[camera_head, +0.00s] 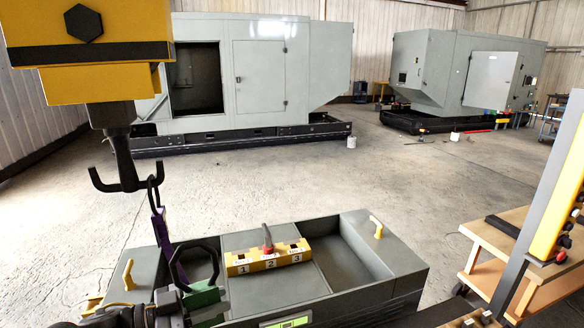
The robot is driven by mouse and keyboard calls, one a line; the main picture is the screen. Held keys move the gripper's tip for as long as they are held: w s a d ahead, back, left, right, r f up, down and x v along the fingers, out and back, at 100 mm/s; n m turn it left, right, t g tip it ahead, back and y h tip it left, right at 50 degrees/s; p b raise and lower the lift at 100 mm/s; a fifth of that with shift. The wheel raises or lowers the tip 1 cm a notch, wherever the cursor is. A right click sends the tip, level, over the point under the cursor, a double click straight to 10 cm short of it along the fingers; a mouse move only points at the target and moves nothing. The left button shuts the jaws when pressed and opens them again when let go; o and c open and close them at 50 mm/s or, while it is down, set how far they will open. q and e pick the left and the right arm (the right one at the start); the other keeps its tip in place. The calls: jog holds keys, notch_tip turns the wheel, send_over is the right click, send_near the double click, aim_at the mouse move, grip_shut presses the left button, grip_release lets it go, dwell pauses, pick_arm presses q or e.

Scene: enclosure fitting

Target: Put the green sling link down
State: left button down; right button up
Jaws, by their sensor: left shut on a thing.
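The green sling link (203,296) is at the lower left, with a dark many-sided ring (174,268) standing up from it. My left gripper (176,300) comes in from the bottom left and is shut on the link, in front of the grey cart's left part. The exact grip is partly hidden by the dark fingers. A dark double crane hook (127,180) hangs above and to the left under a yellow block. A dark link with a purple strap (160,226) hangs from its right prong. My right gripper is not in view.
The grey cart (385,262) has a yellow rack (268,260) marked 1, 2, 3, with a red-topped piece in it, and an open recess to the right. Yellow handles stand at both ends. A wooden bench (515,240) stands right. Grey enclosures are behind; the floor between is mostly clear.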

pick_arm(q)
jog(key=s+a+f+n+t+y, duration=0.2)
jog(key=s+a+f+t, duration=0.15)
jog(key=a+f, duration=0.3)
jog(key=shift+w+r+n+t+y, duration=0.5)
jog(key=shift+n+t+y, duration=0.6)
jog(key=shift+n+y, duration=1)
jog(key=shift+w+r+n+t+y, duration=0.2)
jog(key=shift+r+n+t+y, duration=0.45)
jog(key=shift+n+t+y, duration=1.35)
jog(key=shift+w+r+n+t+y, duration=0.45)
jog(key=shift+n+y, duration=0.85)
jog(key=shift+y, duration=1.7)
